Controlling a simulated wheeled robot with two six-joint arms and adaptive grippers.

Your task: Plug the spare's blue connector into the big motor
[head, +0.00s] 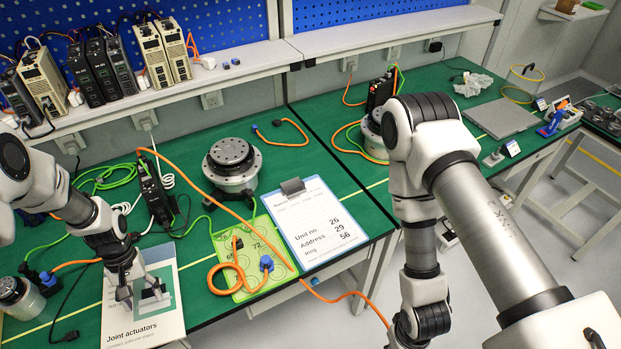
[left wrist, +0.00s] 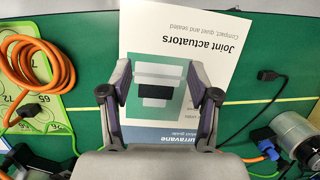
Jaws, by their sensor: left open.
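The big motor (head: 232,165), a silver and black round unit, stands upright on the green bench. A coiled orange cable (head: 226,275) lies on a lime card; one end has a blue connector (head: 266,262), the other a dark plug. A short orange cable at the back also has a blue connector (head: 276,123); I cannot tell for certain which is the spare. My left gripper (head: 140,296) is open and empty above the booklet (head: 112,312), left of the coil. In the left wrist view its fingers (left wrist: 159,72) are apart over the booklet. My right gripper is out of view.
A small silver motor (head: 18,298) with a blue plug is at the far left. A black drive (head: 154,190) stands behind the booklet. A clipboard (head: 312,225) lies right of the lime card (head: 222,242). An orange cable crosses the bench and hangs over its front edge.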

